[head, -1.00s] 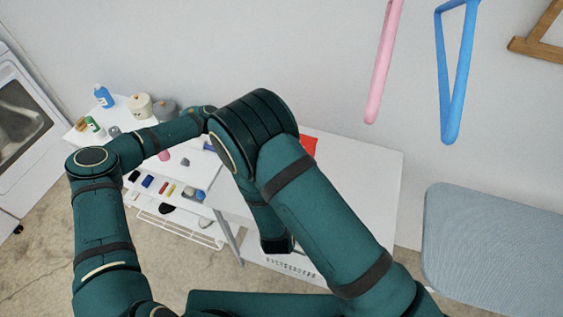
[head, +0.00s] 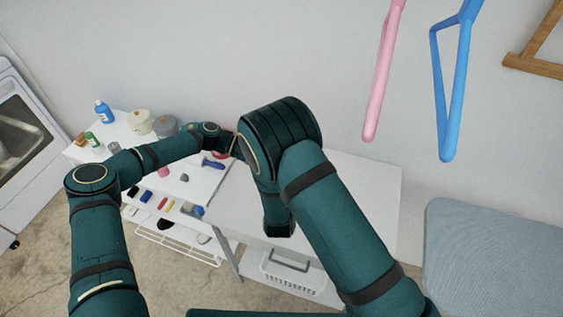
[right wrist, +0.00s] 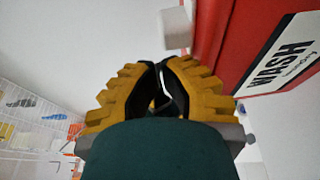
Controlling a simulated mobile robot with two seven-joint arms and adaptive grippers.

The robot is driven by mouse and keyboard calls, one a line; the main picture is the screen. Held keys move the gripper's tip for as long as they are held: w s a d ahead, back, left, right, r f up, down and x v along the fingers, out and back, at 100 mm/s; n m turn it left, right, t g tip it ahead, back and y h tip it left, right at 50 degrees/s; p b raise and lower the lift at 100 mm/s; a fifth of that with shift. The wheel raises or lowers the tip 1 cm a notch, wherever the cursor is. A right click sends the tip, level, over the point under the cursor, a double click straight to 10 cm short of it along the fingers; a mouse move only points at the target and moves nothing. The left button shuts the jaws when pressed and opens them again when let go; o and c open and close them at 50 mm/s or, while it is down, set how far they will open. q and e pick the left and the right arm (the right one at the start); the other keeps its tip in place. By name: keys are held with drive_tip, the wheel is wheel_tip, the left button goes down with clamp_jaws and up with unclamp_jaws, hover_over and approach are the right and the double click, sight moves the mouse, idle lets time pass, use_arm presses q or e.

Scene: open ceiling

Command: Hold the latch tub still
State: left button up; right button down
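A red surface with a white "WASH" label (right wrist: 285,55) fills the upper right of the right wrist view, close beside my right gripper; I take it to be the tub's side. A small white block (right wrist: 174,29) shows next to it. My right gripper (right wrist: 158,72) has its yellow fingers nearly meeting, with nothing clearly held between them. In the head view a small red patch (head: 218,155) shows left of my right elbow, and the rest is hidden. Both grippers are hidden there behind my arms. No latch can be made out.
A white table (head: 350,195) has clear space at right. A cream lidded tub (head: 139,122), grey tub (head: 166,125) and blue bottle (head: 104,113) stand at its far left. A white basket (head: 292,277) sits below. Pink (head: 378,90) and blue (head: 449,100) hangers are at upper right.

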use_arm(q)
drive_tip(key=shift+f, duration=0.15)
use_arm(e)
drive_tip(key=shift+s+d, duration=0.25)
drive_tip(key=shift+d, duration=0.4)
drive_tip(key=shift+s+d, duration=0.25)
drive_tip(key=shift+d, duration=0.4)
drive_tip(key=shift+s, duration=0.1)
drive_tip(key=s, duration=1)
drive_tip(key=shift+a, duration=0.1)
use_arm(q)
drive_tip(key=o, duration=1.3)
drive_tip(key=shift+c, duration=0.2)
use_arm(e)
drive_tip(key=shift+w, duration=0.1)
use_arm(q)
drive_tip(key=shift+a, duration=0.1)
